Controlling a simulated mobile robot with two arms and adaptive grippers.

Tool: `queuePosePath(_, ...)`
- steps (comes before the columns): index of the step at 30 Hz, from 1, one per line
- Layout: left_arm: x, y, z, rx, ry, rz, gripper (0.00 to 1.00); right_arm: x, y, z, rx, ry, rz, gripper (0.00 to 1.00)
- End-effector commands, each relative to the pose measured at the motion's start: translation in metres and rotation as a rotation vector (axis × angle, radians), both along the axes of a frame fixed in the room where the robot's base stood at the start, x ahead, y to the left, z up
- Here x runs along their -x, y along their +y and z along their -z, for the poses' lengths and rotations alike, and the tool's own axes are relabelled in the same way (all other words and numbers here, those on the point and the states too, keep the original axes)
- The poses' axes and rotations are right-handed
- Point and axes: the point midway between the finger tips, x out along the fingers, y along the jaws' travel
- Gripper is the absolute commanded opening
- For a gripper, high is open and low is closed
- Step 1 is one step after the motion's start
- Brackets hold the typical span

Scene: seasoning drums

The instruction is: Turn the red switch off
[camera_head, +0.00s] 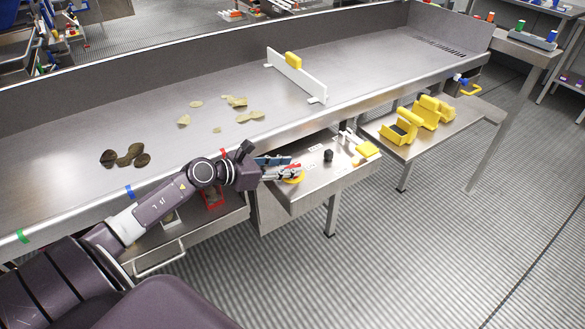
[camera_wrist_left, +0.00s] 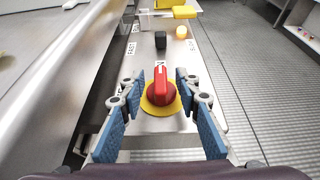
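The red switch (camera_wrist_left: 159,88) is a red rotary knob on a yellow round plate (camera_wrist_left: 176,104), fixed on a metal control panel (camera_wrist_left: 150,127). In the left wrist view its white-marked grip ridge points roughly up and down the picture. My left gripper (camera_wrist_left: 157,112) is open, with its blue-padded fingers on either side of the knob and visible gaps to it. In the head view my left gripper (camera_head: 284,168) is over the near left part of the panel, and it mostly hides the switch; part of the yellow plate (camera_head: 293,180) shows. My right gripper is not in view.
Yellow scoops (camera_head: 400,127) stand on a side table. The long metal trough (camera_head: 150,100) with chips runs behind my arm.

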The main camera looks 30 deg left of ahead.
Motion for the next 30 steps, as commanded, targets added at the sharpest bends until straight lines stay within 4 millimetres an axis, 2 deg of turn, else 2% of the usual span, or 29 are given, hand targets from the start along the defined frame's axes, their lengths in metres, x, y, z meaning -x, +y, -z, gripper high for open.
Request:
queuePosePath(6, -0.014, -0.006, 0.007, 0.001, 0.001, 0.001, 0.30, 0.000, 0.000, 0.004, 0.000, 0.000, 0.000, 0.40)
queuePosePath(17, -0.016, -0.007, 0.008, 0.001, 0.001, 0.001, 0.30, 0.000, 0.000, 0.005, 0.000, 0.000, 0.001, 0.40)
queuePosePath(25, -0.016, -0.007, 0.008, 0.002, 0.001, 0.000, 0.01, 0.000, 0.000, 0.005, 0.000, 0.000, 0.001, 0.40)
queuePosePath(30, -0.016, -0.007, 0.008, 0.002, 0.001, 0.000, 0.00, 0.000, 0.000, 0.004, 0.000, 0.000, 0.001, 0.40)
